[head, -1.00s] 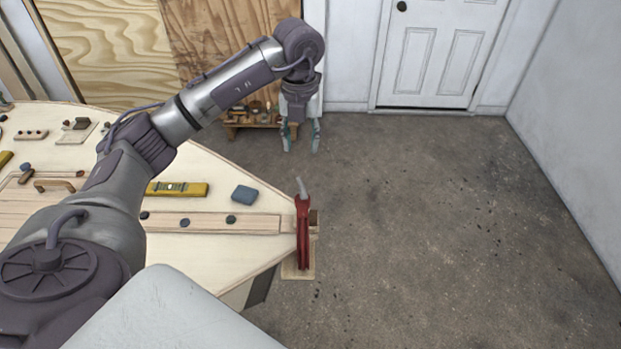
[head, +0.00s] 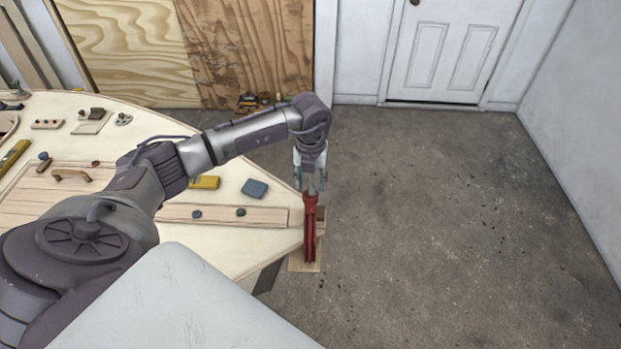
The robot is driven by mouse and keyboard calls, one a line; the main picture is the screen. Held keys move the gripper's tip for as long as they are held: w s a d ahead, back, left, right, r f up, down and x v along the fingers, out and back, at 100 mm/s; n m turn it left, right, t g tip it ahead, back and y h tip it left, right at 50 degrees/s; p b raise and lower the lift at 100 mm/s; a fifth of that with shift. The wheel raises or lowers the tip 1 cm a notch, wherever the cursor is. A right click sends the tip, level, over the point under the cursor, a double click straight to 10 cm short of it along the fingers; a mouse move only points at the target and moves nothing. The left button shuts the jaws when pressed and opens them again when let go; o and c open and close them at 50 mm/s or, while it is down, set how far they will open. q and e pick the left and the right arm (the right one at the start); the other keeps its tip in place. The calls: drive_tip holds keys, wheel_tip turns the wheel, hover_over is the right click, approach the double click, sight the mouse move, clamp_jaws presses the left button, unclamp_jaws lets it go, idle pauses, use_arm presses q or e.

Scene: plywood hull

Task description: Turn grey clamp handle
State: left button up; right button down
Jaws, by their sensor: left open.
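The red clamp (head: 310,233) stands at the pointed end of the plywood hull, on the right edge of its deck. Its grey handle (head: 312,184) sticks up from the top of the red body. My left gripper (head: 311,183) points down at the handle. Its fingers are open, one on each side of the handle in the picture. I cannot tell whether either finger touches it. My right gripper is not in view.
Open concrete floor (head: 450,220) lies to the right. A white door (head: 455,50) is at the back.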

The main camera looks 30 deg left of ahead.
use_arm(q)
clamp_jaws()
idle(0.4)
